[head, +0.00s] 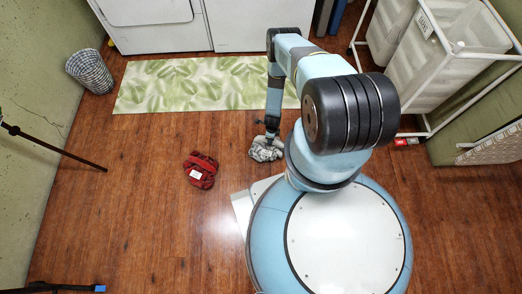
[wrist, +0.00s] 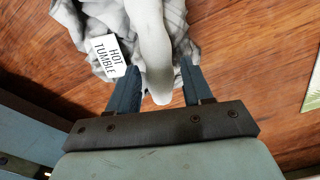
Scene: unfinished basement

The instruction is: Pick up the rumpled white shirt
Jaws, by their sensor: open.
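The rumpled white shirt (head: 266,153) lies in a small greyish-white heap on the wooden floor, just in front of my base. My gripper (head: 271,134) points down at the heap's far side. In the wrist view my gripper (wrist: 159,68) is open, with one dark finger on each side of a pale raised fold of the shirt (wrist: 152,35). The fold reaches back between the fingers towards the palm. A white tag (wrist: 108,56) reading "HOT TUMBLE" shows on the shirt left of the fold. Whether the fingers touch the cloth is unclear.
A crumpled red cloth (head: 198,174) with a white tag lies left of the shirt. A green leaf-patterned mat (head: 190,84) lies beyond, before white appliances (head: 150,28). The floor between is clear.

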